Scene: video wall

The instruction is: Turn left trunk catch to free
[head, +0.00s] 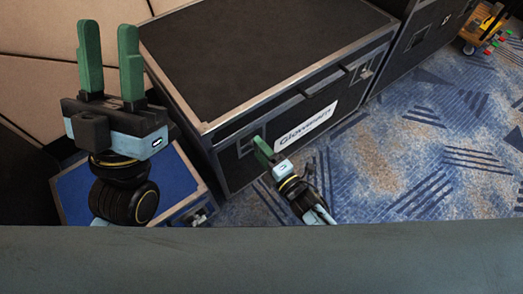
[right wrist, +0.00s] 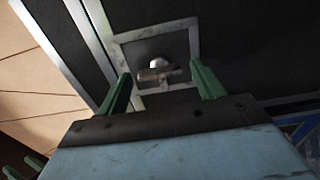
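The black trunk (head: 260,50) with metal edges stands in the middle of the head view. Its left catch (head: 251,143) sits in a square metal recess on the front, partly hidden by my right gripper. In the right wrist view the catch (right wrist: 157,70) is a small shiny metal turn piece inside a pale frame. My right gripper (head: 264,148) is at the catch; in the right wrist view its green fingers (right wrist: 162,88) are apart, one on each side of it. I cannot tell whether they touch it. My left gripper (head: 110,60) is raised at the left, open and empty.
The trunk's right catch (head: 367,73) is further along the front, past a white label (head: 306,127). A blue case (head: 75,189) stands low at the left. Another black case (head: 422,40) and a wooden cart (head: 484,28) are at the right. The patterned carpet (head: 400,150) is clear.

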